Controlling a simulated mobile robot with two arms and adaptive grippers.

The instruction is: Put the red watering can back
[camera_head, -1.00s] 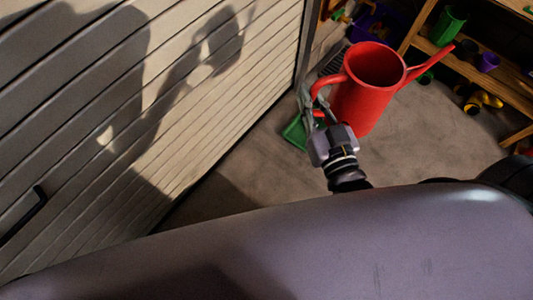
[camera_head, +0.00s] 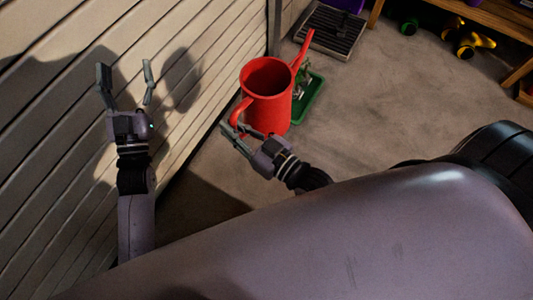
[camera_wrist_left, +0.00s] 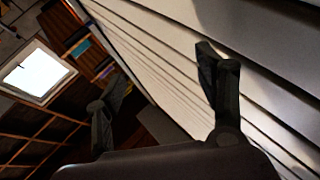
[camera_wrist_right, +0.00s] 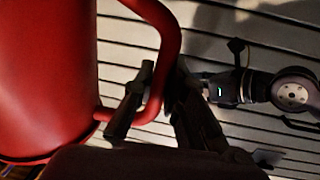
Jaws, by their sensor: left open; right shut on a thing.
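The red watering can (camera_head: 270,105) is near the middle of the head view, roughly upright, its spout pointing up and to the right. My right gripper (camera_head: 236,131) is shut on the can's handle at its left side. In the right wrist view the can's body (camera_wrist_right: 45,70) fills the left, and the handle (camera_wrist_right: 168,45) runs down between the fingers of my right gripper (camera_wrist_right: 155,105). My left gripper (camera_head: 125,85) is open and empty, raised in front of the slatted wall. Its spread fingers (camera_wrist_left: 160,95) also show in the left wrist view.
A green tray (camera_head: 308,105) with a small plant lies on the floor behind the can. A dark grate (camera_head: 332,32) lies farther back. A wooden shelf (camera_head: 450,12) stands at the upper right, with yellow (camera_head: 475,42) and green items below it. The slatted wall (camera_head: 60,190) borders the left.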

